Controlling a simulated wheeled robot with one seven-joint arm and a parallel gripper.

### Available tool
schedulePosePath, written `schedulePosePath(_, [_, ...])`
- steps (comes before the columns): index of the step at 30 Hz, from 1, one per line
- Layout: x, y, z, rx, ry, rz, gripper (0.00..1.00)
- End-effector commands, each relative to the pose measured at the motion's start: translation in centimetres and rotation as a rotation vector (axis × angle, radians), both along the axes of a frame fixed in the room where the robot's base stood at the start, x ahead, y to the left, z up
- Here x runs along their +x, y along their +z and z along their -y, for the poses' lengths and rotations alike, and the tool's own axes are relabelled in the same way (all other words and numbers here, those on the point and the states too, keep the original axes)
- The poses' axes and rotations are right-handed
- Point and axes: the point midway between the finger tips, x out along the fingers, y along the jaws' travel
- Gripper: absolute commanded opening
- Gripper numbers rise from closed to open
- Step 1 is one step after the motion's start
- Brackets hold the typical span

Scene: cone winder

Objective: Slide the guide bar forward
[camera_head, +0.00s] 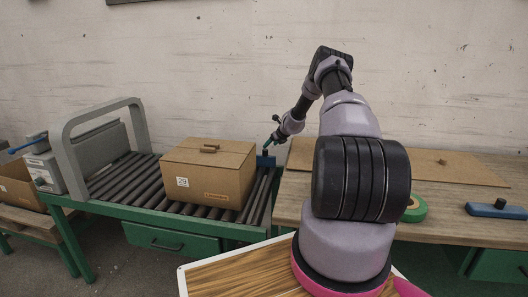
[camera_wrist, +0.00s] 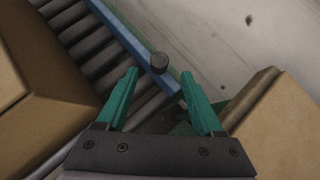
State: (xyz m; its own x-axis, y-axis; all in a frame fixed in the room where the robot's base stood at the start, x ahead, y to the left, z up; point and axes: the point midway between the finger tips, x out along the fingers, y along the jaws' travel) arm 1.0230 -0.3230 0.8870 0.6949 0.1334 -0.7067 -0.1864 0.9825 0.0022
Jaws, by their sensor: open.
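In the head view only a short blue piece of the bar (camera_head: 266,161) shows, right of the cardboard box; the rest is hidden. My gripper (camera_wrist: 160,74) has teal fingers spread apart and empty. In the head view my gripper (camera_head: 272,138) is close above the blue piece, pointing down-left.
A closed cardboard box (camera_head: 208,172) sits on the roller conveyor (camera_head: 122,178) beside the bar. A grey arch frame (camera_head: 70,150) stands at the left. A wooden table (camera_head: 440,212) at right carries a flat brown board (camera_head: 455,171), a green roll (camera_head: 416,208) and a blue tool (camera_head: 495,210).

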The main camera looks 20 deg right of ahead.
Motion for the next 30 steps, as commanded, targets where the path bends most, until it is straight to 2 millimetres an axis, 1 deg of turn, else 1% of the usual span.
schedulePosePath(1, [0.7,-0.9,-0.3,-0.003,0.004,-0.001,0.69])
schedulePosePath(3, [1.7,-2.0,-0.6,-0.004,0.005,-0.001,0.69])
schedulePosePath(6, [3.1,-3.3,-0.8,-0.004,0.006,0.0,0.69])
schedulePosePath(10, [4.5,-4.7,-1.0,-0.005,0.005,0.0,0.69])
schedulePosePath(16, [5.6,-5.7,-1.2,-0.002,0.004,0.0,0.69])
schedulePosePath(26, [5.8,-5.9,-1.2,-0.002,0.004,-0.001,0.69])
schedulePosePath(27, [5.8,-5.9,-1.2,-0.002,0.004,-0.001,0.61])
schedulePosePath(29, [5.8,-5.9,-1.2,-0.002,0.004,-0.001,0.38])
schedulePosePath(30, [5.8,-5.9,-1.2,-0.002,0.004,0.0,0.23])
